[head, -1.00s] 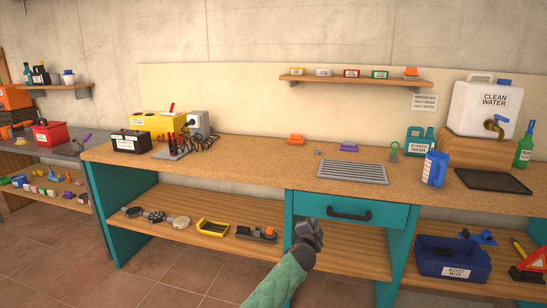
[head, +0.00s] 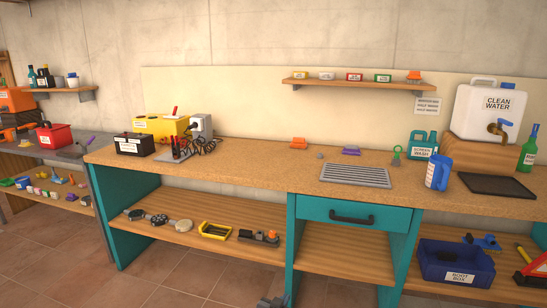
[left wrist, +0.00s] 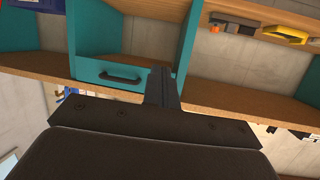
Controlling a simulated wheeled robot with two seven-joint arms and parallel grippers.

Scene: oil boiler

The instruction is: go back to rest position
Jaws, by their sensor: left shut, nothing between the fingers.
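My left gripper (head: 272,302) shows only as a small dark tip at the bottom edge of the head view, below the workbench (head: 240,176). In the left wrist view its dark fingers (left wrist: 161,88) are together, shut and empty, with the teal drawer (left wrist: 115,74) beyond them. The teal drawer (head: 352,215) is closed in the head view, and the gripper is apart from it. My right gripper is not in view.
A blue boot box (head: 455,264) stands on the lower right shelf. A yellow tray (head: 215,230) and gauges (head: 158,219) lie on the lower left shelf. The tiled floor in front looks clear.

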